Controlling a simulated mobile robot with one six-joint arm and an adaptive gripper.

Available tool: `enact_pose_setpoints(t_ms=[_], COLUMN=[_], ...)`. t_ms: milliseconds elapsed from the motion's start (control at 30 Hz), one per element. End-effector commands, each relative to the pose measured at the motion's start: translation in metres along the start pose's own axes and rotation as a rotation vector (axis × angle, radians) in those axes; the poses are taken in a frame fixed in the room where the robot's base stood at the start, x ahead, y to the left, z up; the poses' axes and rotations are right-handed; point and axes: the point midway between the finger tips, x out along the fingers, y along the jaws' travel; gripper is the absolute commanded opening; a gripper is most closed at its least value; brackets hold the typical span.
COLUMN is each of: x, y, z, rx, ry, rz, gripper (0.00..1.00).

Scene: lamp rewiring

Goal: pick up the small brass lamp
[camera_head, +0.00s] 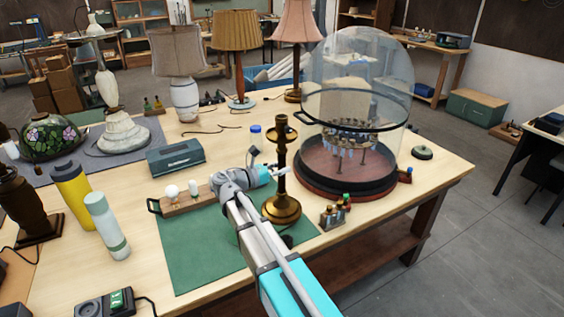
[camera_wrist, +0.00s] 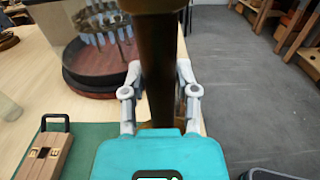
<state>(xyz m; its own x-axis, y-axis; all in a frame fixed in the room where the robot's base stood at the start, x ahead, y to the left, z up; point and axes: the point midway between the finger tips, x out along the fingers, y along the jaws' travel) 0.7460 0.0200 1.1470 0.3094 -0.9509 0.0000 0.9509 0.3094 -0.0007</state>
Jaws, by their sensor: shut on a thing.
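The small brass lamp (camera_head: 281,165) stands upright on the front right part of the green mat (camera_head: 203,250). It has a round base, a slim stem and a cup-like top, with no shade. My gripper (camera_head: 278,172) reaches it from the left at mid-stem. In the wrist view the dark brass stem (camera_wrist: 157,70) runs up between the two fingers of my gripper (camera_wrist: 159,85), which are shut on it.
A glass dome (camera_head: 355,85) on a dark round base stands close behind and right of the lamp. A small rack of bottles (camera_head: 335,214) is at its right. A wooden tray with bulbs (camera_head: 185,201) lies left. Shaded lamps stand behind.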

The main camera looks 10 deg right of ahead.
Motion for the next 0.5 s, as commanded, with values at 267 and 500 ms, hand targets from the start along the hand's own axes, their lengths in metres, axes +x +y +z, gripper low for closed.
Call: enact_pose_setpoints(t_ms=[267,500], x=[-0.019,-0.026], y=[-0.033,-0.044], z=[0.019,0.025], rx=[0.0,0.0], ry=[-0.004,-0.004], rz=[0.001,0.0], gripper=[0.0,0.0])
